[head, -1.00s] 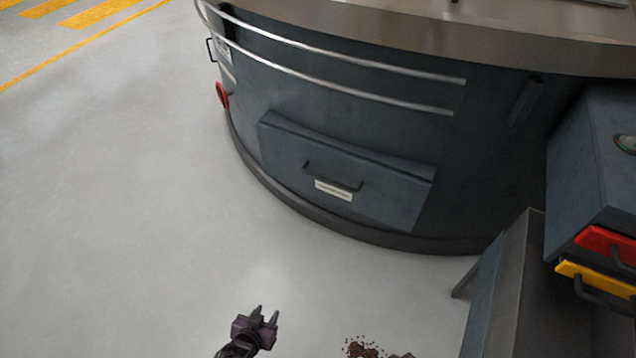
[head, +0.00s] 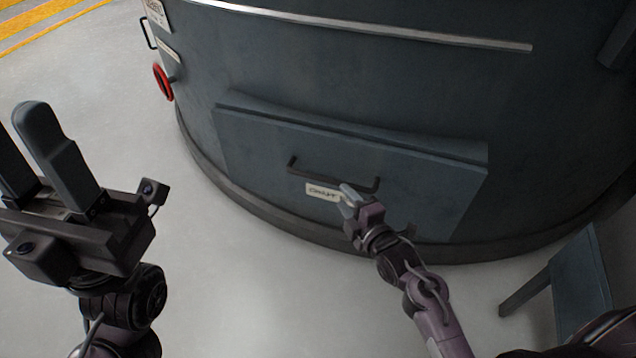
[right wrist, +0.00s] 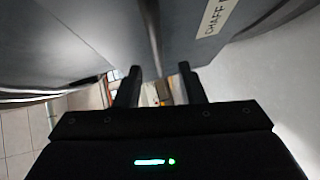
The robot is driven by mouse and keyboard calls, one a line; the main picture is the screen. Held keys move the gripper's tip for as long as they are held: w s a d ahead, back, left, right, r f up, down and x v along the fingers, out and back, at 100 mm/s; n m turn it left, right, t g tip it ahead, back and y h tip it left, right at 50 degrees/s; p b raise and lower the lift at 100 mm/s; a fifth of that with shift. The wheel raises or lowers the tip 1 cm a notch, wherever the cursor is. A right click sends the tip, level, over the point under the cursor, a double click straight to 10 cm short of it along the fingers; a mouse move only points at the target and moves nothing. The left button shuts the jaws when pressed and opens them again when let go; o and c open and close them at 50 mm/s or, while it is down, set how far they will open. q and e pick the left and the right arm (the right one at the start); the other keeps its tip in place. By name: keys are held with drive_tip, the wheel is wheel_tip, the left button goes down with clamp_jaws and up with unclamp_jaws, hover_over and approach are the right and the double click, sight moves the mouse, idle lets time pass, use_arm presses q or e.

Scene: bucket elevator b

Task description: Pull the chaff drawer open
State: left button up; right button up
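The chaff drawer (head: 420,185) is a blue-grey flat front set low in the curved housing, with no visible gap at its edges. It has a dark bar handle (head: 325,174) and a white label (head: 322,193) below it. The label also shows in the right wrist view (right wrist: 214,18). My right gripper (head: 348,194) is at the drawer front, by the right part of the handle. In the right wrist view its fingers (right wrist: 160,88) are apart; whether the handle lies between them is unclear. My left gripper (head: 38,140) is open and empty, over the floor at the left.
A red ring-shaped wheel (head: 163,82) is on the housing's left side. A metal rail (head: 400,29) runs above the drawer. A blue-grey stand (head: 575,285) is at the lower right. The floor (head: 240,290) in front of the drawer is clear.

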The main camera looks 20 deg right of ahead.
sight(332, 179)
drive_tip(key=shift+w, duration=0.4)
drive_tip(key=b+x, duration=0.2)
drive_tip(key=x, duration=0.4)
drive_tip(key=shift+w+a+b, duration=0.15)
drive_tip(key=shift+w+b, duration=0.2)
drive_tip(key=shift+w, duration=0.05)
drive_tip(key=shift+c, duration=0.2)
clamp_jaws()
